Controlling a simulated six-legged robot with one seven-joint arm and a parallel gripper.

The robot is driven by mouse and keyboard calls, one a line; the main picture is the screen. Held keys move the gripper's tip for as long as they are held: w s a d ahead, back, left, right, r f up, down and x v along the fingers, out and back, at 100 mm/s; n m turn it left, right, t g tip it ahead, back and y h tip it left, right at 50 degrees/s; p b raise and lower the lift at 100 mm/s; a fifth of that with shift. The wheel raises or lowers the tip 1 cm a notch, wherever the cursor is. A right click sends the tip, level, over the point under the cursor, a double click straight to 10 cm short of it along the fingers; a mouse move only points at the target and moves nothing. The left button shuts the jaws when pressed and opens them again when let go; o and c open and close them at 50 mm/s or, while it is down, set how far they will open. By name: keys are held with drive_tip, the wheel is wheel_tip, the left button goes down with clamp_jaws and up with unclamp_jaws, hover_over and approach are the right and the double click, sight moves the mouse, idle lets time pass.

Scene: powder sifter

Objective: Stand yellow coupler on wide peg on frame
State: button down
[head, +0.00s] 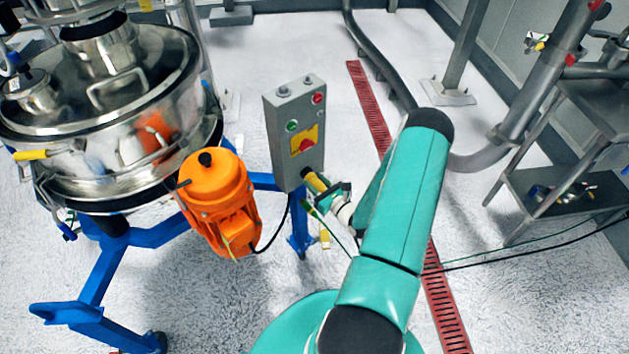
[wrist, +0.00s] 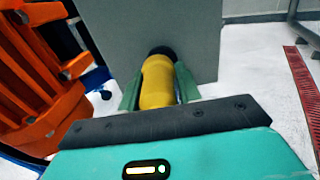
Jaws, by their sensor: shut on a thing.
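The yellow coupler (wrist: 157,85) is between the two green fingers of my gripper (wrist: 158,92) in the wrist view, which are shut on it. Its dark far end points away from me, toward the grey control box (wrist: 195,35). In the head view the coupler (head: 315,182) shows at the lower right corner of the box, with my gripper (head: 328,194) just behind it. I cannot tell whether it touches the box. The blue frame (head: 165,237) stands below the sifter. I cannot make out the wide peg in either view.
The steel sifter (head: 150,125) and orange motor (head: 220,200) are left of the control box. A thin black cable runs below the motor. A red floor grate (head: 370,115) and a metal shelf (head: 560,190) lie to the right. The white floor is otherwise mostly open.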

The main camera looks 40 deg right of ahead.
drive_tip(key=shift+s, duration=2.4)
